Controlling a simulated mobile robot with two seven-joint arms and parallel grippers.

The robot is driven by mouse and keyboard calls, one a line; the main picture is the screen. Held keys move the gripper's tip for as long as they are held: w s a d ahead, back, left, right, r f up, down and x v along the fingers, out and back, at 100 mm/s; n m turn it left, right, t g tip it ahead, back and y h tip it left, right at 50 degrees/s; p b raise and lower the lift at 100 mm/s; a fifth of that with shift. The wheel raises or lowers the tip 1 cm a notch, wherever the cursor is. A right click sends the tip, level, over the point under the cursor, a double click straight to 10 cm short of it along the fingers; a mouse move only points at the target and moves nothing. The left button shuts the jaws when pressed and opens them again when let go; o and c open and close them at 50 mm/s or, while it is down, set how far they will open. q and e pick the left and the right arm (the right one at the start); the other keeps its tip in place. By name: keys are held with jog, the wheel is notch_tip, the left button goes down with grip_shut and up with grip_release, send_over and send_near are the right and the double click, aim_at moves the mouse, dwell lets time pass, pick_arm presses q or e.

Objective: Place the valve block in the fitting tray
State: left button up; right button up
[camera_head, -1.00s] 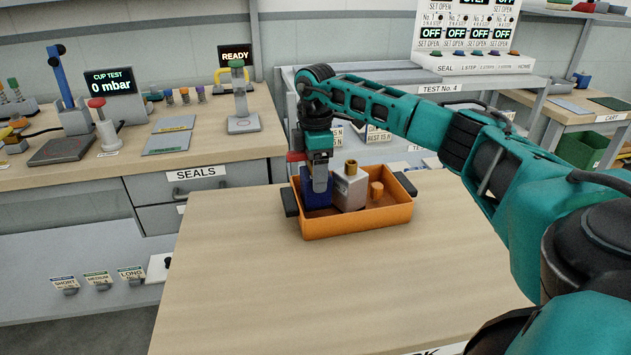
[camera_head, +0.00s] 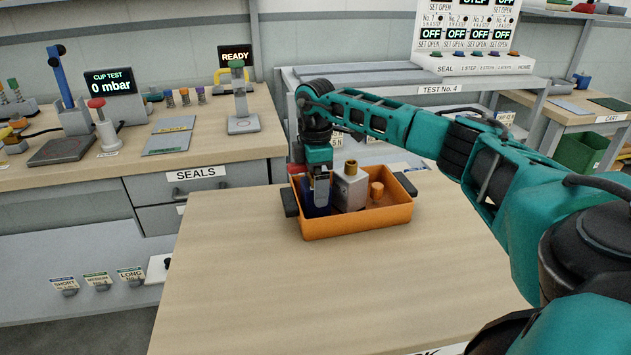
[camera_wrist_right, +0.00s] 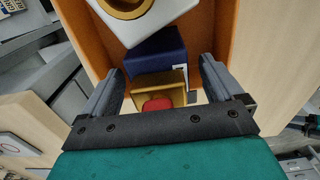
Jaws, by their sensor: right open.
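The orange fitting tray (camera_head: 355,226) sits on the wooden table. The navy valve block (camera_head: 312,210) stands inside the tray at its left end, partly hidden by my right gripper (camera_head: 320,196). In the right wrist view, the valve block (camera_wrist_right: 157,52) has a brass part with a red cap on the near side. My right gripper is open in this view (camera_wrist_right: 160,85), with a finger on either side of the brass part and a visible gap at each. My left gripper is out of view.
A pale grey block with a brass top (camera_head: 350,187) stands beside the valve block in the tray. A small copper-coloured fitting (camera_head: 376,191) is to its right. The wooden tabletop (camera_head: 300,285) in front is clear. The seals bench (camera_head: 226,142) stands at the left.

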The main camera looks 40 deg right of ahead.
jog(key=shift+r, duration=0.1)
notch_tip(320, 180, up, 11)
jog(key=shift+r+p, duration=0.15)
jog(key=shift+p, duration=0.5)
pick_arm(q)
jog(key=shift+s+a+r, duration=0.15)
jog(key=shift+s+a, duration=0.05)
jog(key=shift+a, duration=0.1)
pick_arm(e)
jog(key=shift+r, duration=0.4)
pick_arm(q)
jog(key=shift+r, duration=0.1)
pick_arm(e)
jog(key=shift+f, duration=0.1)
